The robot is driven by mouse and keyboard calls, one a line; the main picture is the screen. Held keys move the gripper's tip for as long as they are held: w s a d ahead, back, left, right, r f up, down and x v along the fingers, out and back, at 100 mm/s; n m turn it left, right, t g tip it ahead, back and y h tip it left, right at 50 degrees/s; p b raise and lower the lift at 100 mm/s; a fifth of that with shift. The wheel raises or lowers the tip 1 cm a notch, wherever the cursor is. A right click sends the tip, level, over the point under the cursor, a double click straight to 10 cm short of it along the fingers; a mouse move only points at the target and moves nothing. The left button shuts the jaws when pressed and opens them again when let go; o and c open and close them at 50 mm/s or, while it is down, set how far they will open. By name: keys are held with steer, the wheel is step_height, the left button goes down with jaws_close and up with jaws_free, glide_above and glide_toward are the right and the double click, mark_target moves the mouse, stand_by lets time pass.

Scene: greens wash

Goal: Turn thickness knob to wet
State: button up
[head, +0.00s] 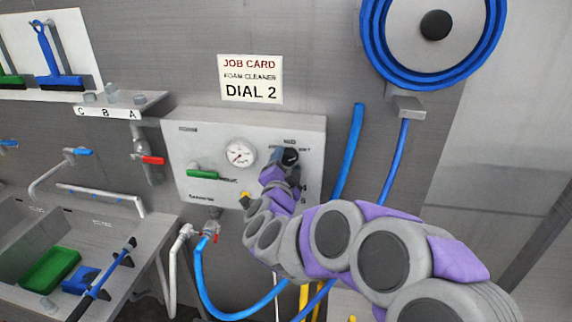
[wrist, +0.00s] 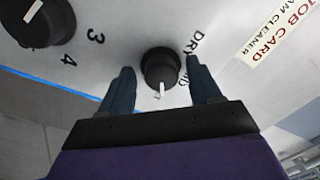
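The thickness knob (head: 290,156) is black and sits at the upper right of the white control panel (head: 180,150). In the wrist view the knob (wrist: 158,64) shows a white pointer aimed toward the bottom of the picture, with part of a "DRY" label to its right. My gripper (head: 278,175) is at the panel in the head view. In the wrist view its fingers (wrist: 160,80) stand on either side of the knob, open, with gaps visible at both sides.
A larger black dial (wrist: 45,20) with numbers 3 and 4 is close by in the wrist view. A gauge (head: 240,152) and green handle (head: 202,174) are on the panel. A job card (head: 250,79) reads "DIAL 2". Blue hoses (head: 348,150) hang at the right.

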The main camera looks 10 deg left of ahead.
steer(key=shift+s+d+r, duration=0.1)
steer(key=shift+s, duration=0.45)
steer(key=s+d+b, duration=0.1)
steer(key=s+b, duration=0.2)
steer(key=s, duration=1.3)
steer(key=shift+f, duration=0.35)
